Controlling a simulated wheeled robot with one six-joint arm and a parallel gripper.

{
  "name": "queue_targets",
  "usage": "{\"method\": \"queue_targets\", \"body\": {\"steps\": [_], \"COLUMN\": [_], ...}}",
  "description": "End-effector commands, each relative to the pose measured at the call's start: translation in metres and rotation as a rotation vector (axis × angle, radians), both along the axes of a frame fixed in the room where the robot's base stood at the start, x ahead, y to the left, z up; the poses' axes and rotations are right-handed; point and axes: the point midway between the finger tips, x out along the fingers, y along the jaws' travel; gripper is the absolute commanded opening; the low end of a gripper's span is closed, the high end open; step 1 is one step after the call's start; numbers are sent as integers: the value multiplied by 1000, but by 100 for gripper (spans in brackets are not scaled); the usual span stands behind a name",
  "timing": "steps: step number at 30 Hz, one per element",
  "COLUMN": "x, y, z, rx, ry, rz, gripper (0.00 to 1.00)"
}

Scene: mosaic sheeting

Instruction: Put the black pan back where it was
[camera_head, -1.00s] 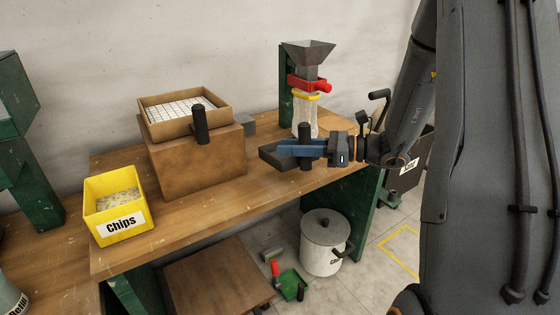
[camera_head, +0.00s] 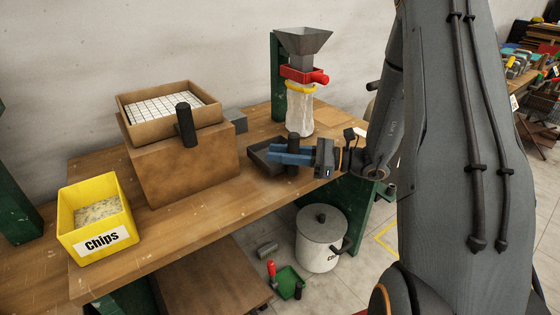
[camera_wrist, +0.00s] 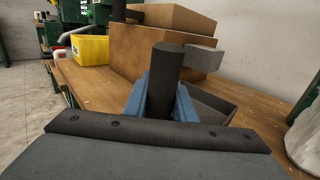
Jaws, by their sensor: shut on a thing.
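The black pan (camera_head: 262,155) is a shallow dark tray with an upright round black handle (camera_head: 293,140). It is at the right part of the wooden bench, between the brown box and the funnel stand. My gripper (camera_head: 285,153) has blue fingers shut on the handle, coming from the right. In the wrist view the handle (camera_wrist: 166,75) stands between the blue fingers, and part of the pan's rim (camera_wrist: 215,100) shows behind to the right. The pan looks level, at or just above the bench top; I cannot tell whether it touches. Part of it is hidden behind the fingers.
A brown box (camera_head: 185,168) carries a tray of white mosaic sheeting (camera_head: 160,106) with a black handle. A small grey block (camera_head: 236,121) is behind. The funnel (camera_head: 303,42) with a clear bag stands behind the pan. A yellow chips bin (camera_head: 97,222) is left; a white bucket (camera_head: 318,240) is below.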

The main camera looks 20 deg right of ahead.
Motion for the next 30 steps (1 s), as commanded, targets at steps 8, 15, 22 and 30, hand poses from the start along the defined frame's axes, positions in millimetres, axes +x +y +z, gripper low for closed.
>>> {"method": "queue_targets", "body": {"steps": [8,15,22,30], "x": [0,0,0,0], "y": [1,1,1,1], "z": [-25,-27,-29,-28], "rx": [0,0,0,0], "ry": [0,1,1,1], "rz": [2,2,2,2], "gripper": [0,0,42,42]}}
